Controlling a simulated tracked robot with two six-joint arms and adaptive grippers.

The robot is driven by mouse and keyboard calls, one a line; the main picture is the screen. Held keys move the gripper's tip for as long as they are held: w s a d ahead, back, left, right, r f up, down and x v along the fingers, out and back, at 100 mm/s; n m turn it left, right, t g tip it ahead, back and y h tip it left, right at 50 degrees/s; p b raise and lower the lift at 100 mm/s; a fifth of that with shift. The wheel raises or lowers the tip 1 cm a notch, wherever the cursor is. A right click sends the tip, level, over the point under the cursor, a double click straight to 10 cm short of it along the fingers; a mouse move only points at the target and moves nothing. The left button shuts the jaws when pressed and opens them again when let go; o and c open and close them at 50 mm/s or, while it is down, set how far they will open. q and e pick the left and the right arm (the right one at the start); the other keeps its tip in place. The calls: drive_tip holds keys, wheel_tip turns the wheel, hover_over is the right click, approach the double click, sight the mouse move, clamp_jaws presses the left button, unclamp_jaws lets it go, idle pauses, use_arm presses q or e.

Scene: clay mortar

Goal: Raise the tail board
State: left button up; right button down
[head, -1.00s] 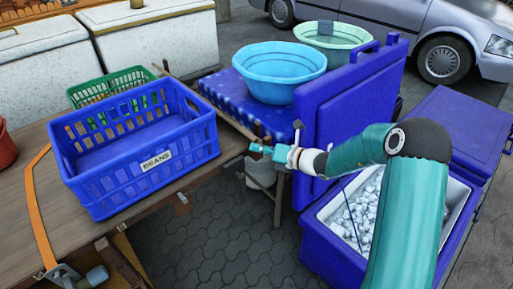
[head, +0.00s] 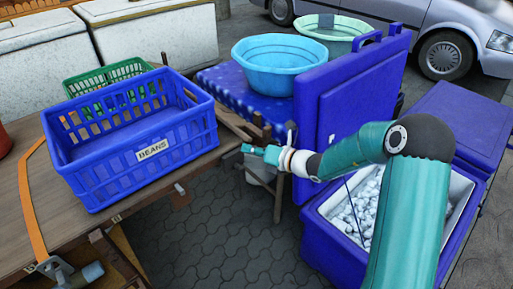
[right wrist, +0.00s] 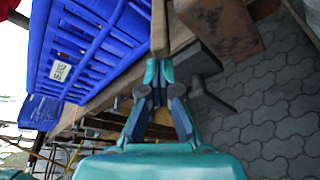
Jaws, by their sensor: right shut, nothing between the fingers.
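A wooden cart bed (head: 110,222) fills the left of the head view. At its right end a narrow wooden board edge (head: 236,124) shows beside the blue crate; I cannot tell for sure that this is the tail board. My right gripper (head: 247,150) is shut and empty, just right of the cart's end. In the right wrist view its fingertips (right wrist: 158,70) are close together at the lower end of a narrow wooden piece (right wrist: 160,30). Whether they touch it is unclear.
A blue crate marked BEANS (head: 150,150) stands on the bed, with a green basket (head: 105,75) behind. An orange strap (head: 35,215) crosses the bed. Blue cooler lid (head: 350,110) stands upright right of my gripper. Paving (head: 210,235) below is clear.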

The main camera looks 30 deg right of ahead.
drive_tip(key=v, duration=1)
wheel_tip(320, 180, down, 5)
drive_tip(key=d+n+g+h+b, duration=0.1)
drive_tip(key=d+n+h+b, duration=0.2)
drive_tip(key=n+h+b, duration=0.15)
drive_tip(key=a+n+b, duration=0.2)
drive_tip(key=a+b, duration=0.3)
drive_tip(key=b, duration=0.4)
drive_tip(key=w+a+f+t+b, duration=0.1)
drive_tip(key=w+a+f+b, duration=0.1)
drive_tip(key=w, duration=0.6)
drive_tip(key=shift+w+f+y, duration=0.25)
drive_tip(key=shift+w+y, duration=0.1)
drive_tip(key=shift+w, duration=0.05)
drive_tip(key=shift+a, duration=0.1)
